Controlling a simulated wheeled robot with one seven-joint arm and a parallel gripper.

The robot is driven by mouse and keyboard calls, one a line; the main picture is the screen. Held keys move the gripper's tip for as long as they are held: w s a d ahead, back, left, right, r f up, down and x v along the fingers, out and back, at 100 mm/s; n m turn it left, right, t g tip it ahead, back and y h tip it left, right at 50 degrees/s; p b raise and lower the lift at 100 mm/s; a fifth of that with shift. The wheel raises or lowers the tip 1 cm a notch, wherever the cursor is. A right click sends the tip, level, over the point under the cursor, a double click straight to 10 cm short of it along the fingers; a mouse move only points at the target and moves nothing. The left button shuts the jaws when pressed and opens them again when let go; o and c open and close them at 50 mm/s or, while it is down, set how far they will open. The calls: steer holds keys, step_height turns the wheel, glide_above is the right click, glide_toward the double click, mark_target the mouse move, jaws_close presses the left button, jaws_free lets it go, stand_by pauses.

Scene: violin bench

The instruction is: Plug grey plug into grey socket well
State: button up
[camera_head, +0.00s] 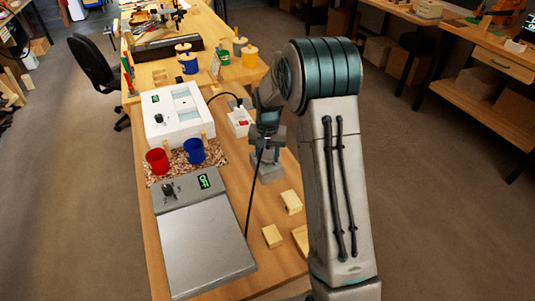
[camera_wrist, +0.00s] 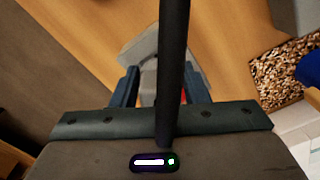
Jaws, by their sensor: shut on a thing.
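My gripper (camera_head: 266,146) points down over the right side of the bench. In the wrist view its two blue-grey fingers (camera_wrist: 163,92) are closed around a light grey piece, apparently the grey plug (camera_wrist: 149,88), mostly hidden behind its thick black cable (camera_wrist: 173,60). The grey socket block (camera_head: 268,170) stands on the wood directly below the gripper; it also shows beyond the fingers in the wrist view (camera_wrist: 138,50). I cannot tell whether the plug touches the socket or is in a well. The cable runs down beside the grey hotplate (camera_head: 205,250), whose display reads OFF.
A white socket box (camera_head: 238,125) with a red part sits left of my gripper, joined by a cable to a white device (camera_head: 165,125). Red (camera_head: 157,161) and blue (camera_head: 193,151) cups stand on a speckled mat (camera_head: 215,160). Wooden blocks (camera_head: 291,202) lie in front.

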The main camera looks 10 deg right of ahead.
mark_target(268, 150)
steer(key=shift+f+b, duration=0.55)
steer(key=shift+f, duration=0.35)
steer(key=o, duration=1)
step_height(268, 150, up, 14)
steer(key=shift+b, duration=0.35)
